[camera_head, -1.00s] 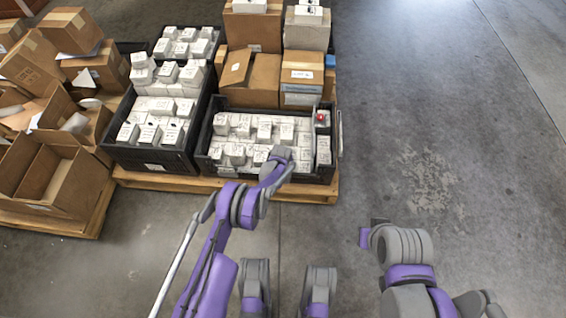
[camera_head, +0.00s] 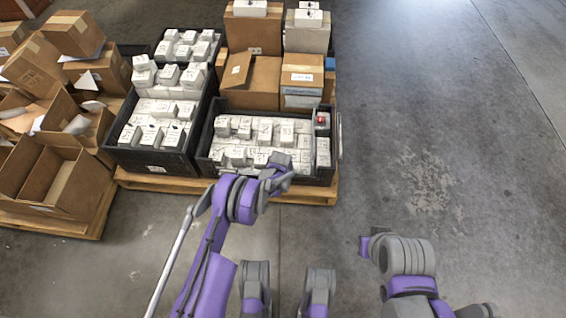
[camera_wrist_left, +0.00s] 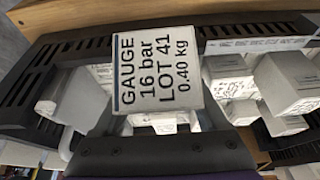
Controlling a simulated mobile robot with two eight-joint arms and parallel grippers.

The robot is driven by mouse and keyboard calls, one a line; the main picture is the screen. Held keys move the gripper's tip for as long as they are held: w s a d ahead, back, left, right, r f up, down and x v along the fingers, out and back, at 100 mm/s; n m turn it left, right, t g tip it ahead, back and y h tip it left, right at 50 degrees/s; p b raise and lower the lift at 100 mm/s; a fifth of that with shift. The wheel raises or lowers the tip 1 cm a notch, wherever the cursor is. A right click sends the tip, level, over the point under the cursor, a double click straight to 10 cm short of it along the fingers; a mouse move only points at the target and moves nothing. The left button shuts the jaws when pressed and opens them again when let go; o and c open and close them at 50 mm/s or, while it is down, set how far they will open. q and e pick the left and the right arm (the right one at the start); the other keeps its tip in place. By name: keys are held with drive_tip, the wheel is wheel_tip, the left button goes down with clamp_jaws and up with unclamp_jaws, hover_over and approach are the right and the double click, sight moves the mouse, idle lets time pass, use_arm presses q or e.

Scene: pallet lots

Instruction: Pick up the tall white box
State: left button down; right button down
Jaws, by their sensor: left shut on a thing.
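In the left wrist view, a white box (camera_wrist_left: 158,72) labelled "GAUGE 16 bar LOT 41 0.40 kg" stands close in front of my gripper. My left gripper (camera_head: 279,160) is shut on it, at the near side of the front right black crate (camera_head: 205,160). My wrist mostly hides the held box in the head view. I cannot tell its full height or whether it touches the crate floor. My right gripper (camera_head: 368,245) is over bare floor, and its fingers are not clear.
The crate holds several other white boxes (camera_head: 243,130) and a box with a red top (camera_head: 321,122). Another black crate (camera_head: 152,160) stands left. Brown cartons (camera_head: 262,85) are behind, and open cartons (camera_head: 45,180) at far left. The floor at right is clear.

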use_arm(q)
drive_tip(key=s+p, duration=0.2)
drive_tip(key=s, duration=1.4)
drive_tip(key=shift+s, duration=0.15)
